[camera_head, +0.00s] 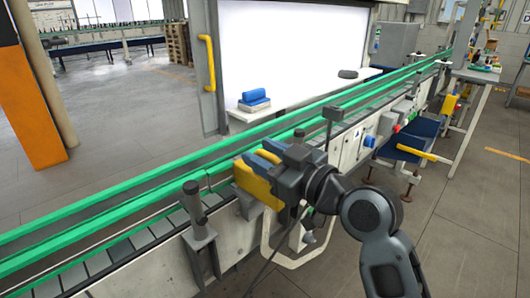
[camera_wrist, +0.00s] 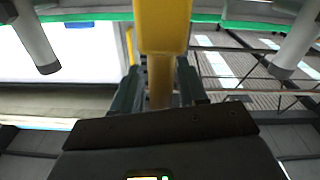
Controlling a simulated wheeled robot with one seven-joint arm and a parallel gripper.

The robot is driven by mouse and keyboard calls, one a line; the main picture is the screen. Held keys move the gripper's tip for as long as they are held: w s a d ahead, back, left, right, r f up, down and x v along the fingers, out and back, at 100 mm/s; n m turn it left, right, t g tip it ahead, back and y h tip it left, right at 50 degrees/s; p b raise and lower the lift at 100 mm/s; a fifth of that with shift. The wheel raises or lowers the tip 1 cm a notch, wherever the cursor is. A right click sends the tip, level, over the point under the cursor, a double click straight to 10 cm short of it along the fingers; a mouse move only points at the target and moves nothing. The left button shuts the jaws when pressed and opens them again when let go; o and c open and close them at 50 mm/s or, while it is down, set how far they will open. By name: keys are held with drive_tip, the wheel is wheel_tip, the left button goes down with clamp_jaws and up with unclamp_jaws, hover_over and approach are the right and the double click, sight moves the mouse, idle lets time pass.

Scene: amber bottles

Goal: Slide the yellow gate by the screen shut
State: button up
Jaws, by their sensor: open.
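A yellow block-like piece, which looks like the gate (camera_head: 254,184), sits at the near side of the conveyor with the green rails, in front of the white screen (camera_head: 290,45). My gripper (camera_head: 262,160) is at this piece, with its fingers pointing toward the conveyor. In the wrist view the yellow gate (camera_wrist: 162,25) has a wide upper part and a narrower part running down between my two fingers (camera_wrist: 158,88). The fingers are apart, one on each side of it. Whether either finger touches it I cannot tell. My gripper hides part of the gate in the head view.
The conveyor's green rails (camera_head: 110,188) run diagonally across. A grey post (camera_head: 195,210) stands left of my gripper, and a dark-topped post (camera_head: 334,118) to its right. A yellow handle (camera_head: 208,62) is on the screen's frame. Blue items (camera_head: 254,100) lie by the screen. Open floor lies at right.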

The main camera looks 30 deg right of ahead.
clamp_jaws()
idle(0.3)
idle(0.3)
